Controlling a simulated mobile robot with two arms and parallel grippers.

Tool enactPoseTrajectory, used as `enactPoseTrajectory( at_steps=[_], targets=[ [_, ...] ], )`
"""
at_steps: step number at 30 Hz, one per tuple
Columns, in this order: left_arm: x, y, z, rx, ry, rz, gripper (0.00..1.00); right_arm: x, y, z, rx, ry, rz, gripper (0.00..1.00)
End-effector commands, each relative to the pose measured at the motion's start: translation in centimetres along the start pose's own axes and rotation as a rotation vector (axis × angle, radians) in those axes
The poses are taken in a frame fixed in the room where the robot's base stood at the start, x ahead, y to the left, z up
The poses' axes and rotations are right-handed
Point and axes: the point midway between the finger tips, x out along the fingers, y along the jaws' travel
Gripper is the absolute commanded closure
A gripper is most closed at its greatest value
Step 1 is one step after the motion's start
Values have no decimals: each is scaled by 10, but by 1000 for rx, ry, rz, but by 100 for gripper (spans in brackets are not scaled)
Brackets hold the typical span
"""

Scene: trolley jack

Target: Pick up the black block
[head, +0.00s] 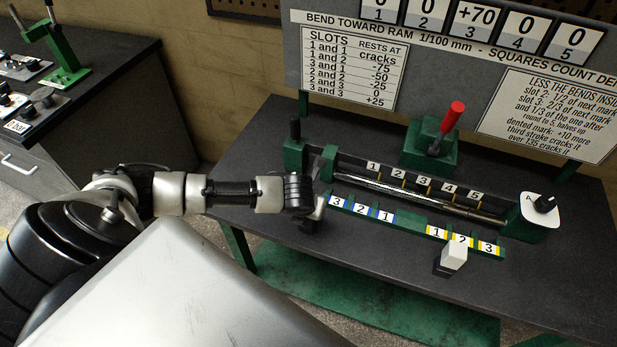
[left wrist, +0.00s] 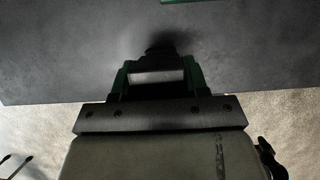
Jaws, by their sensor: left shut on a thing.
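My left gripper (head: 312,218) is over the bench at the left end of the green-and-grey bending fixture. In the left wrist view the fingers of my left gripper (left wrist: 159,68) are shut on a small dark thing, the black block (left wrist: 160,50), at the fingertips. The block is dim there, and its outline blends with the shadow on the dark surface behind it. In the head view the gripper mostly hides it. I cannot tell whether it touches the bench. My right gripper is in neither view.
A white block (head: 454,255) stands by the yellow-marked slots (head: 462,241) at the front. Blue-marked slots (head: 362,208) lie just right of my gripper. A red-handled lever (head: 447,125) stands behind the rod. The bench top (head: 375,262) is clear in front of the blue slots.

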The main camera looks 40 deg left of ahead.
Motion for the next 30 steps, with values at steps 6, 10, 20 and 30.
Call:
enactPoseTrajectory(
  at_steps=[6, 10, 20, 30],
  targets=[
    [0, 0, 0, 0, -1, 0, 100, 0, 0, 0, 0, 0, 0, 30],
    [-1, 0, 2, -1, -5, -1, 100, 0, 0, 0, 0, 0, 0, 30],
    [-9, 0, 7, -2, -7, -3, 100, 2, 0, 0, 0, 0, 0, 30],
    [-45, -16, 19, 0, -6, -9, 100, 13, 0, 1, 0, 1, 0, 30]
  ],
)
